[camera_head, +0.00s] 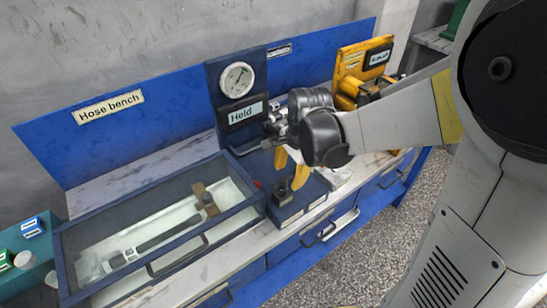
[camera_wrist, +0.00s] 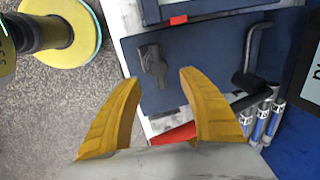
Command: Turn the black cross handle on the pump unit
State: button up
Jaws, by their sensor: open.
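The pump unit is a dark blue upright panel (camera_head: 240,95) with a round gauge and a "Held" label, above a dark blue base (camera_head: 305,196). A small black handle (camera_head: 281,192) stands on the base; its exact shape is too small to tell there. In the wrist view the black cross handle (camera_wrist: 153,64) lies on the blue plate, just beyond my fingertips. My gripper (camera_head: 290,167) has yellow fingers, spread and pointing down above the handle. In the wrist view my gripper (camera_wrist: 160,76) is open, with nothing between its fingers; contact with the handle cannot be told.
A glass-lidded blue case (camera_head: 160,230) stands left of the pump. A yellow unit (camera_head: 358,72) stands to the right.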

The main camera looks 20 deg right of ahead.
jog(key=shift+w+a+f+b, duration=0.1)
jog(key=shift+w+f+b, duration=0.1)
jog(key=shift+f, duration=0.5)
jog(key=shift+w+f+b, duration=0.1)
jog(key=shift+f+b, duration=0.05)
jog(key=shift+f, duration=0.5)
jog(key=shift+s, duration=0.1)
grip_shut()
